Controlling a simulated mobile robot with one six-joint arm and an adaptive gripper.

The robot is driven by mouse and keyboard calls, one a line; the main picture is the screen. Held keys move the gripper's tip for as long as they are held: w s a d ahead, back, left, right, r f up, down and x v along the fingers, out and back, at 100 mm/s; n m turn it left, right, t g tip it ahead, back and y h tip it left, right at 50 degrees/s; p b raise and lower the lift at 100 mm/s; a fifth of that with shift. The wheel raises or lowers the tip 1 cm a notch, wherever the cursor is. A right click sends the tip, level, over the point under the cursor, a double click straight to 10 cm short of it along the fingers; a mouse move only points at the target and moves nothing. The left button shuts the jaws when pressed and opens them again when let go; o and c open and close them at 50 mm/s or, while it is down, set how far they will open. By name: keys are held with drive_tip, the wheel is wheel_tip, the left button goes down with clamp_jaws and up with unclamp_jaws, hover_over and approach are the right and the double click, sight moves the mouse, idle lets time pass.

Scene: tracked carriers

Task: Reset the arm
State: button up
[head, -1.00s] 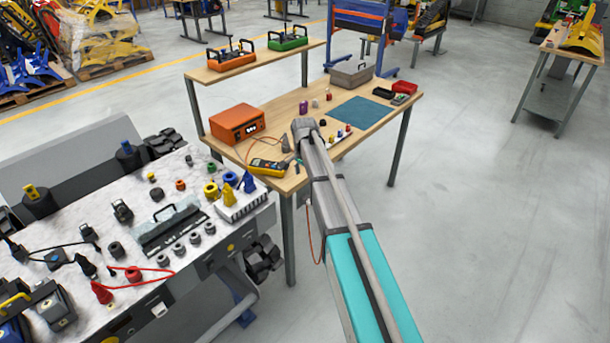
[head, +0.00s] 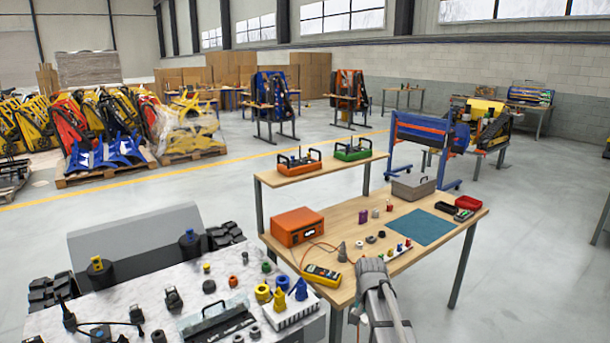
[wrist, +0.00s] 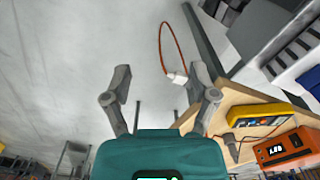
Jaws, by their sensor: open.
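My gripper (wrist: 160,82) shows in the wrist view with its two grey fingers spread wide apart. Nothing is between them. A white plug (wrist: 178,78) on an orange cable (wrist: 170,38) shows close to the right finger; I cannot tell its depth. In the head view my arm (head: 380,300) rises at the lower right, in front of the wooden workbench (head: 455,235). The gripper itself cannot be made out there.
The workbench carries an orange box (head: 297,227), a yellow multimeter (head: 322,274), a grey case (head: 413,186) and small parts. A marble-topped carrier (head: 150,290) with fittings and plugs stands at the left. Open floor (head: 540,260) lies to the right.

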drive_tip(key=s+n, duration=0.5)
drive_tip(key=s, duration=1)
drive_tip(key=shift+s+a+n, duration=0.25)
drive_tip(key=shift+a+n, duration=0.05)
drive_tip(key=shift+n, duration=0.1)
idle(0.3)
drive_tip(key=shift+c, duration=1.2)
